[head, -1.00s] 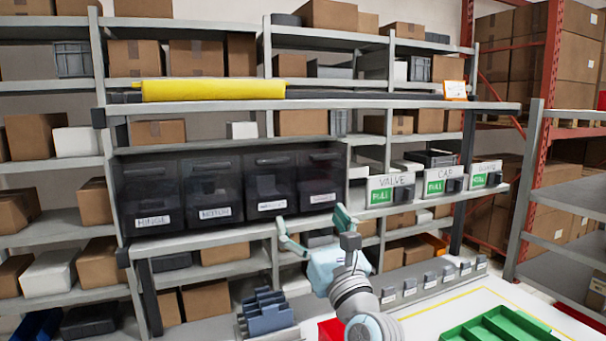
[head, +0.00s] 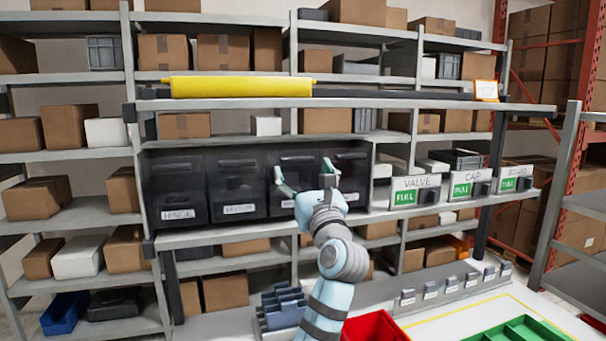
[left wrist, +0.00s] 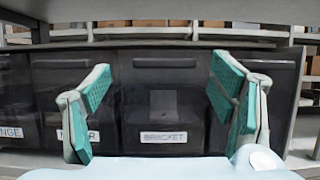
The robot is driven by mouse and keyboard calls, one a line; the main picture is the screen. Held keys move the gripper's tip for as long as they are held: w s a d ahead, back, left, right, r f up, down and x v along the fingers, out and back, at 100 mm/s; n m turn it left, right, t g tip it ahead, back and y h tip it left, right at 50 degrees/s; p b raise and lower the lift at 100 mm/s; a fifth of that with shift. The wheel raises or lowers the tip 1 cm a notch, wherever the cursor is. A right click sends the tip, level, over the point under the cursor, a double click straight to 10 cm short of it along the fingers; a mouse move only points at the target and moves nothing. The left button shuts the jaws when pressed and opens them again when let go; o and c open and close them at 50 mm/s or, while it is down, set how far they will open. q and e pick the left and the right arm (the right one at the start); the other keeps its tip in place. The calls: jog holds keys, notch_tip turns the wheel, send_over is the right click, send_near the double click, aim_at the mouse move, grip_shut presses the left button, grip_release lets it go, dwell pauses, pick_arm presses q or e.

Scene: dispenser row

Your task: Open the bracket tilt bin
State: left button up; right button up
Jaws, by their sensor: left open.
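The bracket tilt bin (head: 297,166) is a dark, see-through bin, third from the left in a row on the shelf. It looks shut. In the left wrist view the bracket bin (left wrist: 164,105) is nearly centred, with its white BRACKET label readable and a grey shape faintly visible inside. In the head view its label is partly hidden by my arm. My left gripper (head: 305,176) is open and empty in front of this bin. Its green-padded fingers (left wrist: 160,82) stand apart on either side of the bin in the wrist view. I cannot tell any contact. My right gripper is not in view.
The hinge bin (head: 178,190) and motor bin (head: 237,185) are to the left, another dark bin (head: 351,178) to the right. All look shut. A shelf board (head: 420,105) runs above. Below are a red bin (head: 375,328) and a green tray (head: 522,331).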

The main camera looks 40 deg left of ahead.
pick_arm(q)
jog(key=shift+w+a+f, duration=0.1)
jog(key=shift+w+f, duration=0.15)
jog(key=shift+w, duration=0.3)
jog(key=c, duration=1)
jog(key=shift+c, duration=1.2)
jog(key=shift+s, duration=0.1)
grip_shut()
jog(key=shift+s+r, duration=0.1)
jog(key=shift+s, duration=0.05)
jog(key=shift+o, duration=1.1)
grip_release()
jog(key=o, duration=1.5)
